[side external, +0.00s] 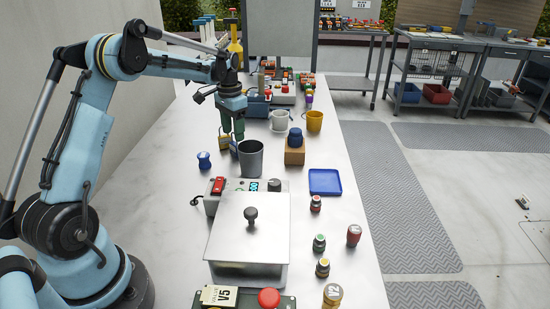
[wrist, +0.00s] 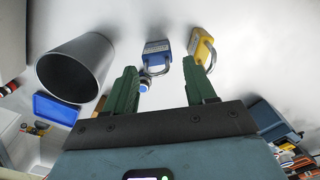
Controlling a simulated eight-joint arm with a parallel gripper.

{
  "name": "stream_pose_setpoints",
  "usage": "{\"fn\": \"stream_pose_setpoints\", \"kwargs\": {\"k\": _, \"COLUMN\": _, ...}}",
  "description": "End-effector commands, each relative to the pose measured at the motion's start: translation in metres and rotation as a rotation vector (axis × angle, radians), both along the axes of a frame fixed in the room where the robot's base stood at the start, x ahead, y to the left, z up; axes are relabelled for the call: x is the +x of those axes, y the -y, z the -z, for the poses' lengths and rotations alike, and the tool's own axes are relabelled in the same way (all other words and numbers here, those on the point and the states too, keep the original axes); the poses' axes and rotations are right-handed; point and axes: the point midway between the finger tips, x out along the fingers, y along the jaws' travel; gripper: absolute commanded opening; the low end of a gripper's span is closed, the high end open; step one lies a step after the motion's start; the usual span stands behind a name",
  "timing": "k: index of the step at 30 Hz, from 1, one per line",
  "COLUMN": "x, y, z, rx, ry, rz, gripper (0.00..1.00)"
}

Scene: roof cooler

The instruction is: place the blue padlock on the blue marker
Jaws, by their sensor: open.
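The blue padlock (wrist: 157,50) lies on the white bench in the wrist view, its shackle towards my gripper. It shows only in part beside the grey cup in the side view (side external: 234,148). My gripper (wrist: 162,80) is open and empty, its green fingers on either side of the blue padlock's line but short of its body. In the side view my gripper (side external: 232,136) points down just above the padlocks. A flat blue square tray (side external: 325,182) lies right of the cup, also seen in the wrist view (wrist: 55,108); I cannot tell whether it is the blue marker.
A yellow padlock (wrist: 203,45) lies close beside the blue one, near the right finger. A tall grey cup (side external: 250,160) stands close by. A blue knob-shaped piece (side external: 204,160) stands left of the cup. A lidded metal box (side external: 248,235) fills the near bench.

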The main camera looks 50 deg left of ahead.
Motion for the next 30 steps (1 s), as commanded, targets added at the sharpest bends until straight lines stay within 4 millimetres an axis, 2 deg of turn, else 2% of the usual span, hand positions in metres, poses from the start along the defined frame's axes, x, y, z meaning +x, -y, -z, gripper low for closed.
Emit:
{"fn": "stream_pose_setpoints", "kwargs": {"k": 5, "x": 0.000, "y": 0.001, "z": 0.011, "rx": 0.000, "ry": 0.000, "rz": 0.000, "gripper": 0.55}}
{"fn": "stream_pose_setpoints", "kwargs": {"k": 15, "x": -0.001, "y": 0.004, "z": 0.054, "rx": 0.001, "ry": 0.001, "rz": 0.000, "gripper": 0.55}}
{"fn": "stream_pose_setpoints", "kwargs": {"k": 23, "x": -0.001, "y": 0.004, "z": 0.057, "rx": 0.001, "ry": 0.001, "rz": 0.000, "gripper": 0.55}}
{"fn": "stream_pose_setpoints", "kwargs": {"k": 24, "x": -0.001, "y": 0.004, "z": 0.057, "rx": 0.001, "ry": 0.000, "rz": 0.000, "gripper": 0.54}}
{"fn": "stream_pose_setpoints", "kwargs": {"k": 30, "x": -0.001, "y": 0.004, "z": 0.057, "rx": 0.001, "ry": 0.000, "rz": 0.000, "gripper": 0.23}}
